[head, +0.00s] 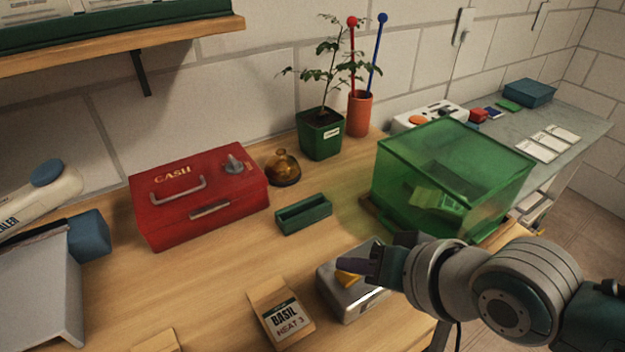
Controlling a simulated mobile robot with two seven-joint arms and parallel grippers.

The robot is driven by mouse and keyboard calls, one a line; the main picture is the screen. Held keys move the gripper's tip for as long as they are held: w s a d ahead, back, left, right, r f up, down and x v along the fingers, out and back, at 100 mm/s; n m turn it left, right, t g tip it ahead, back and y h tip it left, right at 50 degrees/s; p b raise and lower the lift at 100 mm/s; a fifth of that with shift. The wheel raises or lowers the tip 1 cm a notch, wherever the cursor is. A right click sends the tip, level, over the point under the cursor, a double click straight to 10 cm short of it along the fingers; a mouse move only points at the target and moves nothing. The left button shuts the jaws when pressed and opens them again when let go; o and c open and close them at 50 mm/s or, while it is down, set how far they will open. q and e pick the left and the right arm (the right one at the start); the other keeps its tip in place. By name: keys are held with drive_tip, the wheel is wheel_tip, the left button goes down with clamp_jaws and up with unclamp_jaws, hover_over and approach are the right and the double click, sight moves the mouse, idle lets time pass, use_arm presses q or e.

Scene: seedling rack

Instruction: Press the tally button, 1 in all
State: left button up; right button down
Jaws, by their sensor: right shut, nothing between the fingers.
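A grey metal box (336,298) with a yellow button (347,279), which looks like the tally button, sits near the front of the wooden bench. My right gripper (366,264) comes in from the right, with its dark fingers shut and empty. The fingertips are right at the yellow button and hide part of it and of the box top. I cannot tell whether they touch the button or whether it is pressed down. My left gripper is not in view.
A green translucent bin (450,165) stands just behind my right gripper. A green tray (303,214), a red cash box (198,195) and a potted seedling (321,138) stand farther back.

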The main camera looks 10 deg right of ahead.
sight(352, 281)
drive_tip(key=shift+f, duration=0.15)
drive_tip(key=shift+f+b, duration=0.4)
idle(0.4)
idle(0.4)
drive_tip(key=shift+r+p, duration=0.95)
drive_tip(key=shift+p, duration=0.1)
wheel_tip(352, 281, up, 5)
drive_tip(key=p, duration=0.5)
drive_tip(key=shift+r, duration=0.1)
